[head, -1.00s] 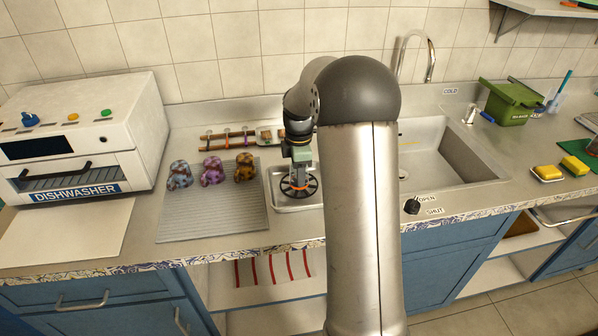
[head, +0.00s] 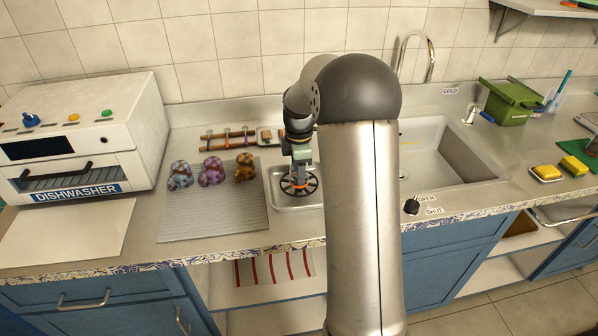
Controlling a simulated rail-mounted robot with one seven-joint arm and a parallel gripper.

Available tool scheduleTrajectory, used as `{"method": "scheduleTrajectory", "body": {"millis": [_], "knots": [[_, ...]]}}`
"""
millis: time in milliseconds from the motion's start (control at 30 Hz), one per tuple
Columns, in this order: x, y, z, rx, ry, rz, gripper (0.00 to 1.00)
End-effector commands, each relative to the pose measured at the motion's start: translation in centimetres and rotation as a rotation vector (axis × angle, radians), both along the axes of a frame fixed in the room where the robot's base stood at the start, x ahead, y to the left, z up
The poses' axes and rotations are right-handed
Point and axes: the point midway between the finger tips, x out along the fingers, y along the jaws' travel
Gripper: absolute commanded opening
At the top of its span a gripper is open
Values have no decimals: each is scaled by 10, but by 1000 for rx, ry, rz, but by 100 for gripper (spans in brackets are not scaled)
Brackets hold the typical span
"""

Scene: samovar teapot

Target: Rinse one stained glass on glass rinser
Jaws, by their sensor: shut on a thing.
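The glass rinser (head: 285,189) is a dark spoked disc in a shallow metal tray, left of my arm in the head view. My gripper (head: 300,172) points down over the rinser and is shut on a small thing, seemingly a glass. That thing is mostly hidden and small; only an orange edge shows just above the spokes. I cannot tell whether it touches the rinser. Three mottled, stained-looking glasses, blue (head: 180,175), purple (head: 211,171) and brown (head: 245,168), stand in a row on the grey ribbed mat (head: 215,215).
A white dishwasher (head: 120,130) stands at the left. Behind the mat is a wooden rack (head: 228,138) with coloured bands. The sink (head: 455,155) is right of my arm, with a black open/shut knob (head: 411,206) in front. The mat's front half is clear.

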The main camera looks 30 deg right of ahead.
Motion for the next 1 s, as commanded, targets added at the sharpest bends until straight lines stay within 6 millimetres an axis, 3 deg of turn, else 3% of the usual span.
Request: {"method": "scheduleTrajectory", "body": {"millis": [167,200,267,1000], "knots": [[0,0,0,0,-1,0,22],[0,0,0,0,-1,0,40],[0,0,0,0,-1,0,26],[0,0,29,-1,-2,0,26]]}}
